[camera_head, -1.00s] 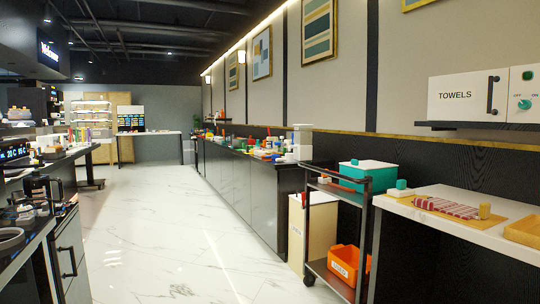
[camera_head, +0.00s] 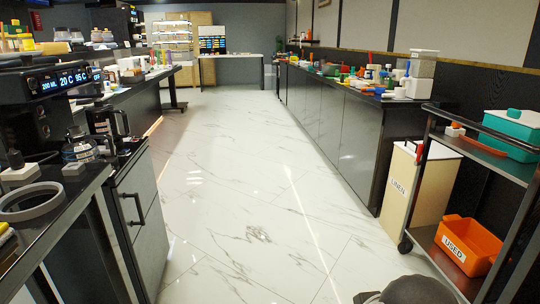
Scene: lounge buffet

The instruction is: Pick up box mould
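I cannot make out a box mould for certain in this view. The long dark counter (camera_head: 352,135) along the right wall carries many small coloured items, too small to tell apart. White stacked containers (camera_head: 421,72) stand at its near end. My gripper is not in view. A grey rounded part at the bottom edge, right of centre, looks like a piece of my own arm.
A black trolley (camera_head: 478,150) at right holds a teal box (camera_head: 512,131) and an orange "USED" bin (camera_head: 468,246). A "LINEN" bin (camera_head: 420,190) stands beside it. At left is a counter with a coffee machine (camera_head: 62,82). The marble floor (camera_head: 240,190) between is clear.

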